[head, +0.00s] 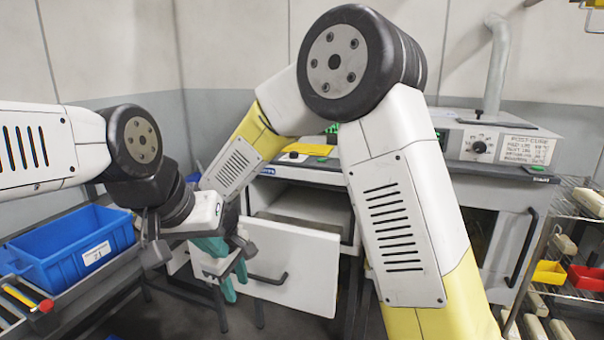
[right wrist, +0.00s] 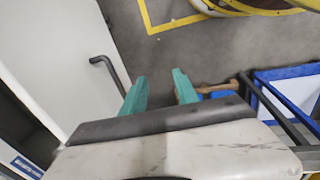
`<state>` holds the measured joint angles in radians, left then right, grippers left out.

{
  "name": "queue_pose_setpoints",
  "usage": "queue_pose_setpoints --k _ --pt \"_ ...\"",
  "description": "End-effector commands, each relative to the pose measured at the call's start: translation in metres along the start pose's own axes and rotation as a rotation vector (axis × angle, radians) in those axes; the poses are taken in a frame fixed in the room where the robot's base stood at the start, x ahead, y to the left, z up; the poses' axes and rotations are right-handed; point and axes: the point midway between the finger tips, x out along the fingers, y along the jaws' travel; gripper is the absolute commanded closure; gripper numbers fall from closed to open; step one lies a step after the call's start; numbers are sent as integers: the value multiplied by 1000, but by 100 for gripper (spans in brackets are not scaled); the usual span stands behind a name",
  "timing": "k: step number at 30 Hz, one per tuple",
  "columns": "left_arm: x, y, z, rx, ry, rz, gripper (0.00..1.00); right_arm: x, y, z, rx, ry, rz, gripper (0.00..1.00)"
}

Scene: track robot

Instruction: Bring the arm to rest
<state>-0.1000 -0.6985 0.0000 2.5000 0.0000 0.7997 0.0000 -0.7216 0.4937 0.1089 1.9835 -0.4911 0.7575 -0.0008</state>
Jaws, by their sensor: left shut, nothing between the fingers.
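My left arm comes in from the left, with its wrist bent down. My left gripper (head: 212,246) has teal fingers that are shut and empty, in front of the open cabinet. My right arm rises from the lower right, bends at a high black joint and reaches down left. My right gripper (head: 235,281) hangs just below the left one, partly hidden by it, close to the white door. In the right wrist view its two teal fingers (right wrist: 161,92) stand apart with nothing between them.
A white door (head: 310,262) with a dark handle stands open by the cabinet; it also shows in the right wrist view (right wrist: 60,55). A blue bin (head: 75,245) stands at left. A grey oven (head: 500,190) is at right, beside a rack with yellow (head: 549,273) and red (head: 587,279) bins.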

Motion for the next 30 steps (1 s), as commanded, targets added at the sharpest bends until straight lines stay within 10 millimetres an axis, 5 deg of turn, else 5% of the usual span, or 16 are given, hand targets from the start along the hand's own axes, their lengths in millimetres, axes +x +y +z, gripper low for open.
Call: queue_pose_setpoints --k 14,22,30 --pt "0 0 0 0 1 0 100 -59 48 64 236 70 -4 64" --pt "0 0 0 0 1 0 100 -120 79 157 546 175 -5 64" --pt "0 0 0 0 1 0 100 -170 68 261 910 330 -1 64"
